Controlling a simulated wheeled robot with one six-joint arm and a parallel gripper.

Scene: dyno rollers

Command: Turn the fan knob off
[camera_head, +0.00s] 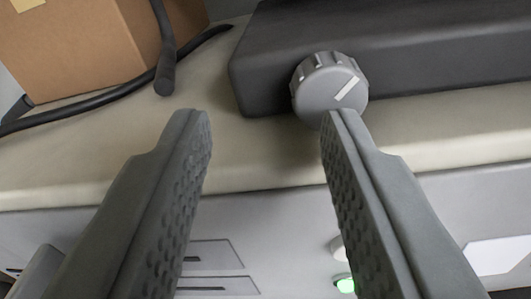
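The fan knob (328,88) is a round grey knob with a ridged edge and a pale slanted bar on its face. It sits on the front of a dark grey box (400,52), at the upper right of centre. The bar runs from lower left to upper right. My gripper (265,120) is open and empty. Its right fingertip overlaps the knob's lower edge in the picture; I cannot tell whether they touch. The left fingertip is well to the left of the knob.
The dark box stands on a beige countertop (262,150). A cardboard box (85,50) and a black cable (75,117) lie at upper left. Below the edge is a grey front panel with a lit green button (345,284) and a white label (498,254).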

